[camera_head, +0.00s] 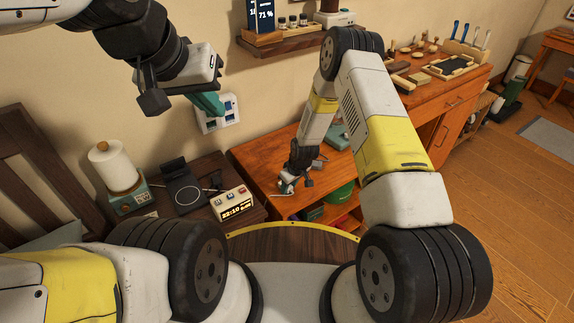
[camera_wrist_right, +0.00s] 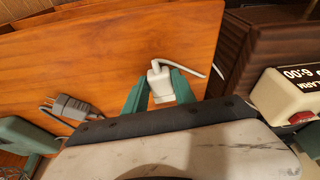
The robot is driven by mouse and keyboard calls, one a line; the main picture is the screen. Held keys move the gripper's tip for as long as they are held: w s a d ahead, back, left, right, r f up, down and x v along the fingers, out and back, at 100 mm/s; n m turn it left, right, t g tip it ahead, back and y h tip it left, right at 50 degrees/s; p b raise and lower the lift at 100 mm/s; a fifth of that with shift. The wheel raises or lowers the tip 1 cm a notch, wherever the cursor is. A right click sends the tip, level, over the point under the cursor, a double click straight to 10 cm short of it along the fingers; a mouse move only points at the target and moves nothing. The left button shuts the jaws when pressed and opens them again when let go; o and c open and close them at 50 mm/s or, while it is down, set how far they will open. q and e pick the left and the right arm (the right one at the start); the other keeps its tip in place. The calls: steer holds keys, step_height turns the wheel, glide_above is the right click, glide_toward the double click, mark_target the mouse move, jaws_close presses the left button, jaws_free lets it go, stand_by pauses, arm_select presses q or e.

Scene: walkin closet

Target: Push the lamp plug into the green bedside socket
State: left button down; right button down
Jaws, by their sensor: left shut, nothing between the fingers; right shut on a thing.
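A white plug (camera_wrist_right: 160,84) with a white cable is between the green fingers of my right gripper (camera_wrist_right: 156,92), which is shut on it over the orange-brown wooden top. In the head view my right gripper (camera_head: 287,186) is low at the left end of that top. My left gripper (camera_head: 210,106) is shut and empty, in front of the wall beside the socket plate (camera_head: 210,126). The plate is white with several small coloured sockets; the gripper covers part of it, and I cannot tell clearly which socket is green.
The dark nightstand also bears a black charging pad (camera_head: 186,190) and a clock (camera_head: 231,203). A second, grey plug (camera_wrist_right: 70,106) lies on the wooden top (camera_head: 262,160). A shelf (camera_head: 285,45) is above it. A green bin (camera_head: 341,194) stands below.

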steer(key=shift+r, duration=3)
